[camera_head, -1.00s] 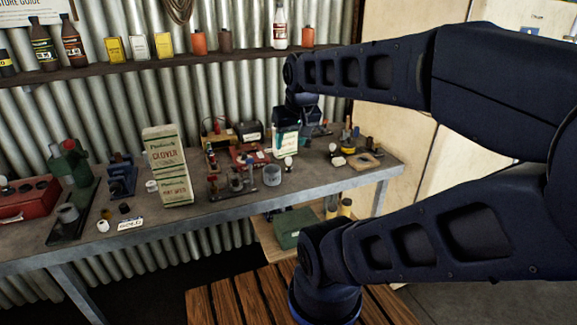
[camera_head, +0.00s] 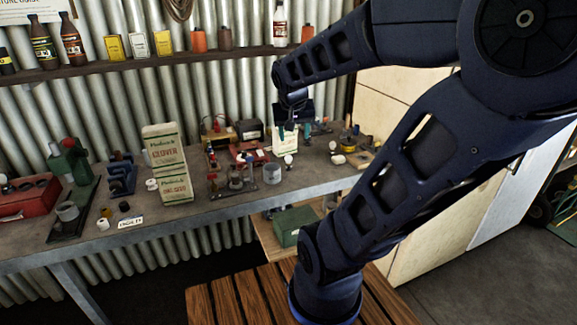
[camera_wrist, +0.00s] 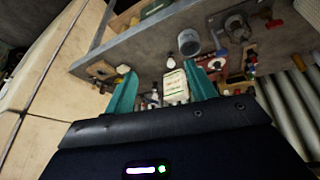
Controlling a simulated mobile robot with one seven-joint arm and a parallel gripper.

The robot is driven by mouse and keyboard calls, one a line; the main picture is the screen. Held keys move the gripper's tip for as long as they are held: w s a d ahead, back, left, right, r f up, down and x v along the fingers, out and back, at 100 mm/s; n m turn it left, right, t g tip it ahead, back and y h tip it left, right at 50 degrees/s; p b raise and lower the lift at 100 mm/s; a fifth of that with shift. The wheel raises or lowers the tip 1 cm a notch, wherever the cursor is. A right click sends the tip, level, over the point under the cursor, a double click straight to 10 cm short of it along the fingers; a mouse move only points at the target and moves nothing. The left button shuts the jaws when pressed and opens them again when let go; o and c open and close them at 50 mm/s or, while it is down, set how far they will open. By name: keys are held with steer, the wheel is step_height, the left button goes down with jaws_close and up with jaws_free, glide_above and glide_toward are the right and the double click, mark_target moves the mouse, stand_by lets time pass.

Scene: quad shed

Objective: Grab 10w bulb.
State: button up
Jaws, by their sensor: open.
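Several small white bulbs stand or lie on the workbench. One bulb (camera_head: 289,160) is in front of a cream and green packet (camera_head: 285,141); in the wrist view this bulb (camera_wrist: 171,62) shows just beyond the packet (camera_wrist: 175,86). Another white bulb (camera_head: 338,160) lies farther right and appears as a bulb (camera_wrist: 123,69) near the left finger in the wrist view. I cannot read a wattage on any. My gripper (camera_wrist: 160,70) is open, its teal fingers apart and empty, pointing down over the bench's back part. In the head view my gripper (camera_head: 298,130) is partly hidden behind the packet.
A shelf (camera_head: 180,63) with bottles and tins runs along the corrugated wall above. The bench (camera_head: 240,203) is crowded, with bare room along its front edge.

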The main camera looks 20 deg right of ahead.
steer(key=w+d+f+m+h, duration=0.1)
steer(key=w+d+f+m, duration=0.15)
steer(key=w, duration=0.35)
steer(key=w+d+f+m+h, duration=0.1)
steer(key=w+f, duration=0.3)
steer(key=w, duration=0.1)
steer(key=m, duration=0.2)
glide_toward(288, 156)
steer(key=f, duration=0.2)
steer(key=shift+w+x, duration=0.2)
steer(key=shift+x, duration=2.3)
steer(key=shift+w+d+r+x, duration=0.1)
steer(key=shift+x, duration=0.75)
steer(key=shift+w+d+r+x, duration=0.1)
steer(key=shift+x, duration=0.75)
steer(key=shift+w+d+x, duration=0.1)
steer(key=shift+x, duration=0.75)
steer(key=c, duration=1.1)
